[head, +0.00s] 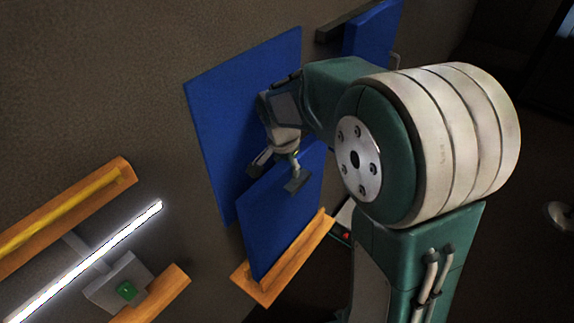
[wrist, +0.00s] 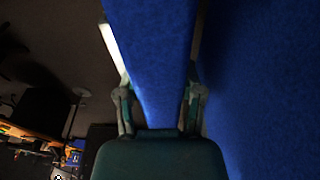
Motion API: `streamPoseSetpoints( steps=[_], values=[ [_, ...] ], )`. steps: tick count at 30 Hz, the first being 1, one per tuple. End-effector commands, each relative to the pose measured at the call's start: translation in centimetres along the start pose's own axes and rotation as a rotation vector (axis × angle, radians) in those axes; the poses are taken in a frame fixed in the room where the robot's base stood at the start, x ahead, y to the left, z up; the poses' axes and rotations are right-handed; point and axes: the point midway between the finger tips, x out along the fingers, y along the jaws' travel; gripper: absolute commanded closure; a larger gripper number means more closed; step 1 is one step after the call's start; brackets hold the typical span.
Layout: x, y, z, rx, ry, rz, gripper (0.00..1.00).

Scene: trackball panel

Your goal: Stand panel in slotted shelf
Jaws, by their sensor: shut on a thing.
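A blue panel (head: 282,222) stands nearly upright in the head view, its lower edge at the wooden shelf (head: 290,272). I cannot tell whether that edge sits in a slot or only overlaps the shelf in the picture. My gripper (head: 277,175) comes from above and is shut on the panel's upper edge, one finger on each side. In the wrist view the panel (wrist: 152,60) runs between the two fingers of my gripper (wrist: 160,112). The panel's far end is out of frame there.
A larger blue board (head: 235,110) is behind the held panel by the wall and fills the right of the wrist view (wrist: 265,80). Another blue board (head: 372,28) is at the top. A lit tube (head: 95,258) and wooden rails (head: 65,215) are at left.

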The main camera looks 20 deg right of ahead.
Motion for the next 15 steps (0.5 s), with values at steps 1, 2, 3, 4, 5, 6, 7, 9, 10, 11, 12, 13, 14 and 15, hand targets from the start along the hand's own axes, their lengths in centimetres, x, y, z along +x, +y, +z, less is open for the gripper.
streamPoseSetpoints(
  steps=[1,2,3,4,5,6,7,9,10,11,12,13,14,15],
  values=[
    [0.01,-0.02,-0.02,0.0,0.001,-0.001,1.0],
    [0.04,-0.02,-0.01,0.0,0.001,-0.001,1.0],
    [0.09,-0.02,-0.01,0.0,0.001,-0.001,1.0],
    [0.13,-0.02,0.0,0.0,0.001,-0.001,1.0],
    [0.16,-0.02,0.0,0.0,0.001,-0.001,1.0],
    [0.21,-0.02,0.01,0.0,0.001,-0.001,1.0],
    [0.24,-0.02,0.02,0.0,0.001,-0.001,1.0],
    [0.33,-0.02,0.03,0.0,0.001,-0.001,1.0],
    [0.36,-0.02,0.03,0.0,0.001,-0.001,1.0],
    [0.4,-0.02,0.04,0.0,0.001,-0.001,1.0],
    [0.45,-0.02,0.04,0.0,0.001,-0.001,1.0],
    [0.48,-0.02,0.05,0.0,0.001,-0.001,1.0],
    [0.52,-0.03,0.05,0.0,0.001,-0.001,1.0],
    [0.57,-0.03,0.06,0.0,0.001,-0.001,1.0]
  ],
)
